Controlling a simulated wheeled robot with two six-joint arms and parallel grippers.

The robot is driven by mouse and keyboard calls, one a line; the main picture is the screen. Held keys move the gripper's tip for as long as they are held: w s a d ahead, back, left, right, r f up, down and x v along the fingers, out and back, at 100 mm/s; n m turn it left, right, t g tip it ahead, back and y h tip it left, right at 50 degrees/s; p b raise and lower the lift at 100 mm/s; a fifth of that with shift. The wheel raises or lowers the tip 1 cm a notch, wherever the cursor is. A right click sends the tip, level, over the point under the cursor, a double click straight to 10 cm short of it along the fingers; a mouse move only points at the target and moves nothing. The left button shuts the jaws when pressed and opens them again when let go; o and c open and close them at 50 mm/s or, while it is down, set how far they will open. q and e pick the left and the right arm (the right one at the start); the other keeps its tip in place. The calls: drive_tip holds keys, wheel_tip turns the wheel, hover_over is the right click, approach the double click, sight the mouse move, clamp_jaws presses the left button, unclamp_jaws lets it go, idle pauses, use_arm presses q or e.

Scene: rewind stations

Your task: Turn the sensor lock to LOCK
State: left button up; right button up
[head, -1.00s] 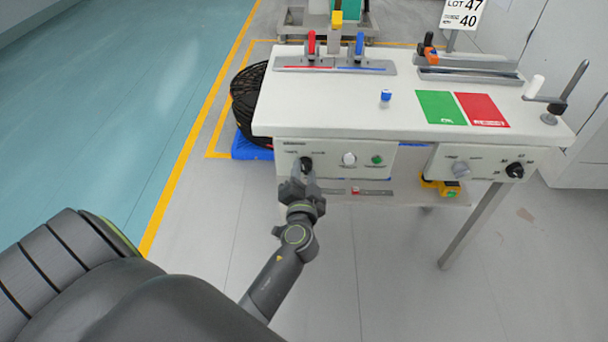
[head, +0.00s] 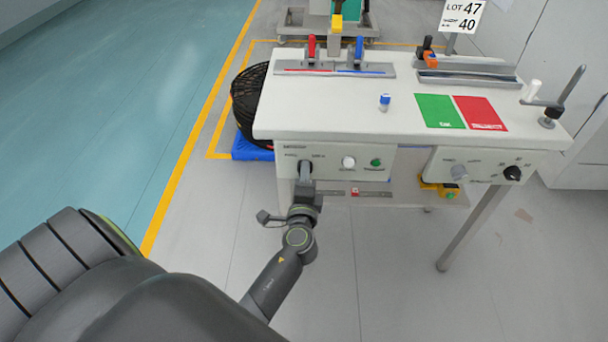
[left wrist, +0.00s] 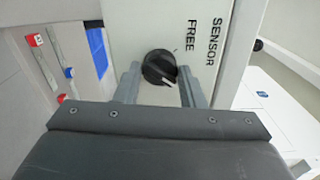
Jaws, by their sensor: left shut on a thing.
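The sensor lock is a round black knob (left wrist: 160,68) with a white pointer line, on a pale panel lettered FREE and SENSOR in the left wrist view. The pointer line slants towards the lower right there; no LOCK lettering is readable. In the head view the knob (head: 304,164) sits at the left end of the bench's front panel, partly covered by my gripper. My left gripper (head: 305,174) is shut on the knob, with one finger on each side of it in the left wrist view (left wrist: 160,85). My right gripper is not in view.
The white bench top (head: 340,110) overhangs the panel. A white button (head: 348,162) and a green button (head: 376,162) sit right of the knob. Another black knob (head: 512,173) is on the right panel. Floor on the left is clear.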

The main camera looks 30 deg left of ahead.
use_arm(q)
drive_tip(key=shift+m, duration=0.8)
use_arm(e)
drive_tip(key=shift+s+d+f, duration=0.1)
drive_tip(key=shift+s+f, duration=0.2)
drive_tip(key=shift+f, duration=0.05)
use_arm(q)
drive_tip(key=o, duration=1)
drive_tip(key=shift+f, duration=0.1)
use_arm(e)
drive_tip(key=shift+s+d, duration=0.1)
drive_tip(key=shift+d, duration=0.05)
